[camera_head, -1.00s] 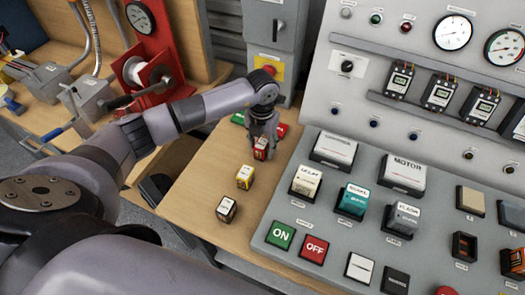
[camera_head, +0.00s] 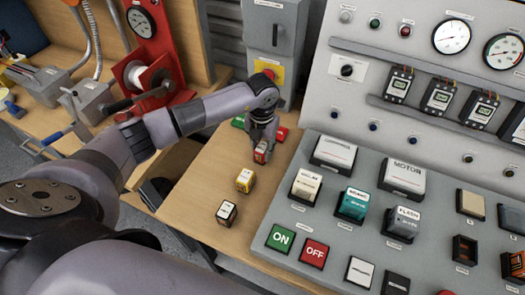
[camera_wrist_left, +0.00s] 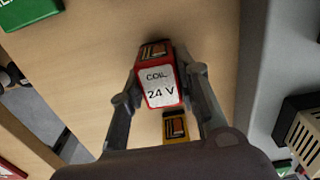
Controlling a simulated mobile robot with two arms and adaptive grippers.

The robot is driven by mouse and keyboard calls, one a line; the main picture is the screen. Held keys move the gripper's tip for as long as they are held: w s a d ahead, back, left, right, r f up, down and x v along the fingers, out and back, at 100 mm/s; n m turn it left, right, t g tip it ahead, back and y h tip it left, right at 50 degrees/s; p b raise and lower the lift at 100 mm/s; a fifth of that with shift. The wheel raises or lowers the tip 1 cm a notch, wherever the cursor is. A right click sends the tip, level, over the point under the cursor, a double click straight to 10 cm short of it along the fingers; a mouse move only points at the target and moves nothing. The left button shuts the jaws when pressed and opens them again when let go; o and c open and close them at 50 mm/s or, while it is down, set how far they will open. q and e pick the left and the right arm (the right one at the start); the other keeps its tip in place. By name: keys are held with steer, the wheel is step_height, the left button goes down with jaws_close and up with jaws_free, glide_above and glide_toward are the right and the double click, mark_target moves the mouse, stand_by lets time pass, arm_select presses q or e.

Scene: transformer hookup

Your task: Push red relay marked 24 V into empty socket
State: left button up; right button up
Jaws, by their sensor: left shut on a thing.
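The red relay (camera_head: 260,153) is at the wooden table in the head view. Its white label reads "COIL 24 V" in the left wrist view (camera_wrist_left: 160,88). My left gripper (camera_head: 262,141) is shut on it from above, with one finger on each side. I cannot tell whether the relay touches the table top. A dark recessed socket (camera_head: 465,250) with brownish inner parts appears empty at the lower right of the grey panel. My right gripper is not in view.
A yellow relay (camera_head: 245,180) and a dark relay (camera_head: 227,213) stand on the table (camera_head: 190,215) in front of the gripper. Green and red blocks lie behind it. The grey panel carries several raised buttons and relays, including MOTOR (camera_head: 407,178), between gripper and socket.

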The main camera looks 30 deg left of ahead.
mark_target(262, 147)
arm_select(q)
steer(key=shift+r+p, duration=1.65)
steer(key=shift+r, duration=0.85)
